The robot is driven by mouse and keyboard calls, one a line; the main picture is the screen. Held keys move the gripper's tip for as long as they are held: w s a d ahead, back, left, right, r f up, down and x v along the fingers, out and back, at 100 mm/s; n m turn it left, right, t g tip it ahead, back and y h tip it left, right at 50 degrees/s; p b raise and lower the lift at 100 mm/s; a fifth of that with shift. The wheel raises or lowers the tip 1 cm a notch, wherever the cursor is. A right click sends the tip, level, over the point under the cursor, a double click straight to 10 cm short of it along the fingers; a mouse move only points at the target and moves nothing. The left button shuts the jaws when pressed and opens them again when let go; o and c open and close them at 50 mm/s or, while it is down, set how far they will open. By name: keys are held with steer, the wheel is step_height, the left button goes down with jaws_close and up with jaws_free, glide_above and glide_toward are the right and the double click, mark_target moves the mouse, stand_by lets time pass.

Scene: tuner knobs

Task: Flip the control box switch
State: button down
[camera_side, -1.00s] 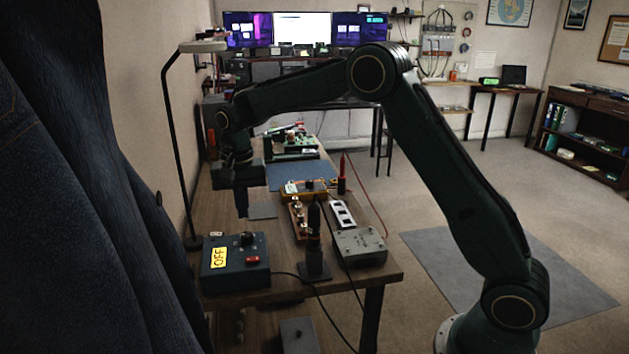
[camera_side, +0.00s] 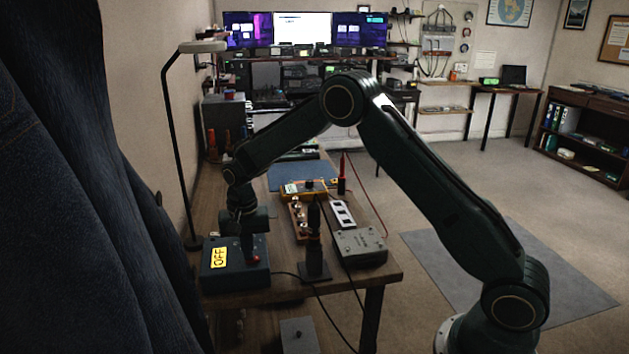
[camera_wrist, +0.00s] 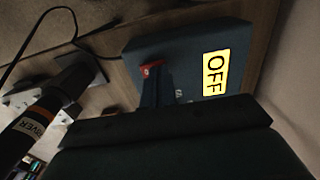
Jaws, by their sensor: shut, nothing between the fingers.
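The dark blue-green control box (camera_side: 235,276) stands at the near left corner of the bench, with a yellow OFF label (camera_side: 219,257) on its top. In the wrist view the label (camera_wrist: 215,73) is lit yellow. The red switch (camera_wrist: 151,66) shows there just beyond my fingertips, partly covered by them; in the side view its red part (camera_side: 256,259) shows beside the fingers. My gripper (camera_side: 248,254) is shut and empty, pointing down over the box. The fingertips (camera_wrist: 155,80) are at or very near the switch; I cannot tell whether they touch. The black knob is hidden behind my gripper.
A black screwdriver (camera_side: 313,222) stands upright in a holder right of the box. A grey box (camera_side: 360,247) sits near the right edge. An orange meter (camera_side: 305,188) lies farther back. A lamp post (camera_side: 176,150) rises at the left. A cable leaves the box's right side.

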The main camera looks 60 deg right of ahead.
mark_target(255, 258)
steer(key=shift+f, duration=0.1)
steer(key=shift+f, duration=0.45)
steer(key=shift+s+d, duration=0.1)
steer(key=shift+s, duration=0.05)
steer(key=shift+s+d+r, duration=0.1)
steer(key=shift+s+d, duration=0.4)
steer(key=shift+d, duration=0.05)
stand_by(0.5)
step_height(255, 258, up, 15)
steer(key=shift+w+f, duration=0.2)
stand_by(0.5)
